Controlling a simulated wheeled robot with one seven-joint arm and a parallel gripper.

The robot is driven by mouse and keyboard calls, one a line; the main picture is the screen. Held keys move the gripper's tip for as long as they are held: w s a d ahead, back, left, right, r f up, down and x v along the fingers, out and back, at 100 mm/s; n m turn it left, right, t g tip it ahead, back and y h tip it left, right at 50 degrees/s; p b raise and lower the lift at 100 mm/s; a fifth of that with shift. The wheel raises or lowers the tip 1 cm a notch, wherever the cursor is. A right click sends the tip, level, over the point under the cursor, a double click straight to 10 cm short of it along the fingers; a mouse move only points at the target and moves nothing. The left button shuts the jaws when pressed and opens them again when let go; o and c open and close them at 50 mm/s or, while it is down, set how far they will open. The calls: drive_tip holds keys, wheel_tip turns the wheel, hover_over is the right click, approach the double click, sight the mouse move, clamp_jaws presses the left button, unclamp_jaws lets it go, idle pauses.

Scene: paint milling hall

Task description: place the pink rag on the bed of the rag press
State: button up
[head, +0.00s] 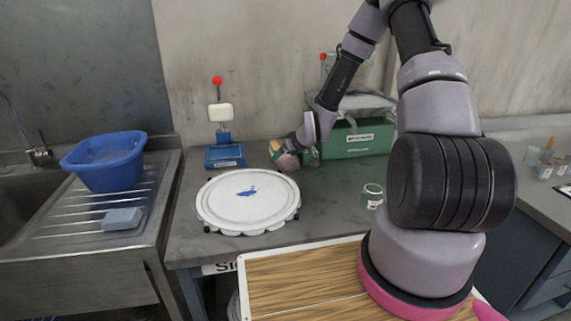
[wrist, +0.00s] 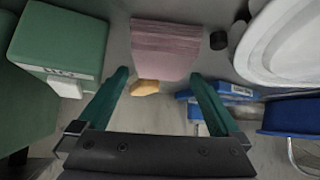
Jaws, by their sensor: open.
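The pink rag (wrist: 166,48) shows in the wrist view as a folded, striped pad just beyond my fingertips. In the head view a small pink part of it (head: 288,162) shows below my gripper (head: 287,150). In the wrist view my gripper (wrist: 160,78) is open, its two green fingers apart with no rag between them. The rag press (head: 224,157) stands left of my gripper in the head view, with a blue base, a white block above it and a red knob on top.
A small yellow-orange piece (wrist: 145,87) lies by the rag's near edge. A green box (head: 356,141) stands right of my gripper. A glass jar (head: 371,197) stands on the bench, right.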

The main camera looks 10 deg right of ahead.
drive_tip(key=shift+w+a+f, duration=0.15)
drive_tip(key=shift+w+f, duration=0.2)
drive_tip(key=c, duration=1.3)
drive_tip(key=shift+r, duration=0.1)
drive_tip(key=shift+c, duration=0.2)
